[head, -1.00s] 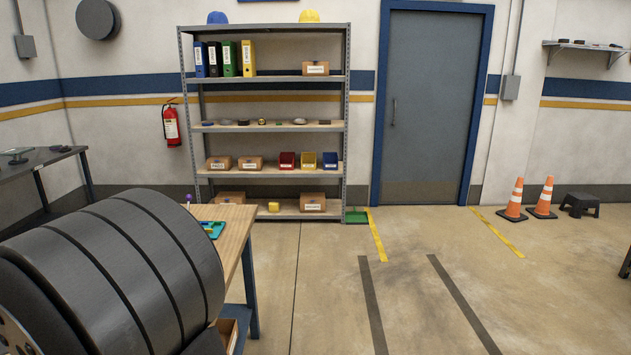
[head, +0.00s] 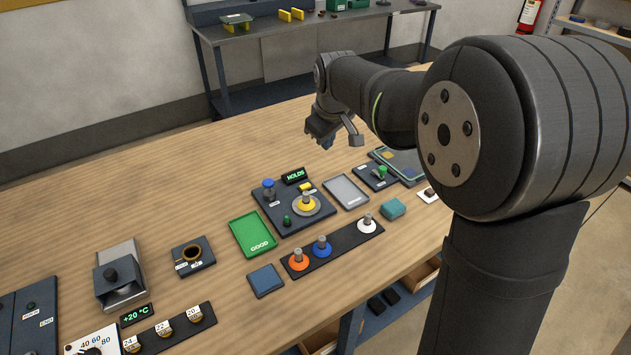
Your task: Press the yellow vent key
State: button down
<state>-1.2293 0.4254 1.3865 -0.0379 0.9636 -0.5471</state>
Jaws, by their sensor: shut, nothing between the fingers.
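A dark test panel (head: 272,212) lies on the wooden workbench in the middle of the head view. Close in front of the key, a yellow-based part with a grey knob (head: 306,201) rests on a round plate. A blue-topped fixture (head: 269,187) and a green knob (head: 287,221) are also on the panel. My gripper (head: 338,141) is shut and empty, above the bench behind and to the right of the panel, apart from the key.
A green GOOD tray (head: 245,246) lies left of the panel and a grey tray (head: 346,190) right. A dark rack (head: 340,250) in front holds orange, blue and white knobbed parts. A green-knobbed box (head: 377,174) is farther right. The bench behind the panel is clear.

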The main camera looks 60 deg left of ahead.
notch_tip(320, 180, down, 4)
jog(key=a+n+t, duration=0.3)
jog(key=n, duration=0.2)
jog(key=n+t+y, duration=0.2)
jog(key=n+t, duration=0.1)
jog(key=n, duration=0.6)
send_over(303, 188)
notch_tip(303, 188, down, 4)
jog(key=shift+f, duration=0.1)
jog(key=shift+f, duration=4.25)
jog(key=shift+f, duration=0.1)
jog(key=shift+f, duration=0.35)
